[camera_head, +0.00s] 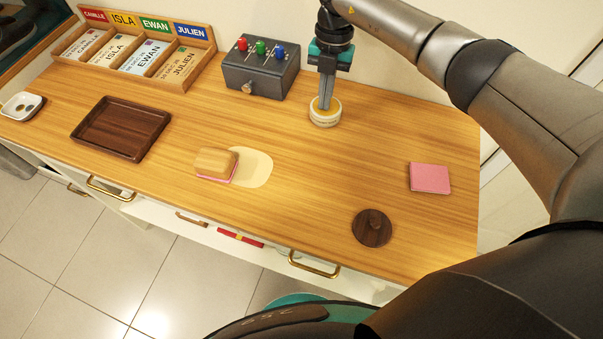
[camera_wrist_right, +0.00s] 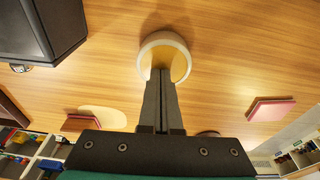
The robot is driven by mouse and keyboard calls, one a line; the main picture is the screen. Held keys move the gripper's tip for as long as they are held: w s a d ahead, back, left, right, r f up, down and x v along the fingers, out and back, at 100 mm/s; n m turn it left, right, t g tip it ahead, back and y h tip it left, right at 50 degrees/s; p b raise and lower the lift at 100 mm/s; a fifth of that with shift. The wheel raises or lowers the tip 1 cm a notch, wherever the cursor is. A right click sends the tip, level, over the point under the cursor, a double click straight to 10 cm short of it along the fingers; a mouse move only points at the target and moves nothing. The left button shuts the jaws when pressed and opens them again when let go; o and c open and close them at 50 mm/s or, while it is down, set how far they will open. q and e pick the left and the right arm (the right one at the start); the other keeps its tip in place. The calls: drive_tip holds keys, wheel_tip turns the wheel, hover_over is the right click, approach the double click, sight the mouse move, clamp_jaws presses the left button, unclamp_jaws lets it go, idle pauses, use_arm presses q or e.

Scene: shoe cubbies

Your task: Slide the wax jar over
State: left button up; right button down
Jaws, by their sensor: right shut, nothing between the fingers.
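The wax jar (camera_head: 325,118) is a low, round, pale container with a lettered side and a yellowish inside. It stands upright and open on the wooden counter, right of the dark switch box. It also shows in the right wrist view (camera_wrist_right: 165,40). My right gripper (camera_head: 324,106) points down at the jar with its fingers together and nothing between them. The fingertips (camera_wrist_right: 161,72) overlap the jar's open top, appearing within its rim; I cannot tell whether they touch it. My left gripper is not in view.
The switch box (camera_head: 262,76) stands close left of the jar. A wood-backed brush (camera_head: 217,163) lies by a pale patch (camera_head: 256,170). A dark round knobbed disc (camera_head: 366,232), pink pad (camera_head: 430,178), brown tray (camera_head: 122,130) and name rack (camera_head: 180,75) also sit here.

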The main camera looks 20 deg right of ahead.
drive_tip(key=shift+d+f, duration=0.45)
drive_tip(key=shift+r, duration=0.15)
drive_tip(key=shift+w+d+r+p, duration=0.1)
drive_tip(key=shift+w+r+p, duration=0.15)
drive_tip(key=shift+r+p, duration=0.5)
drive_tip(key=shift+f, duration=0.1)
drive_tip(key=shift+a, duration=0.2)
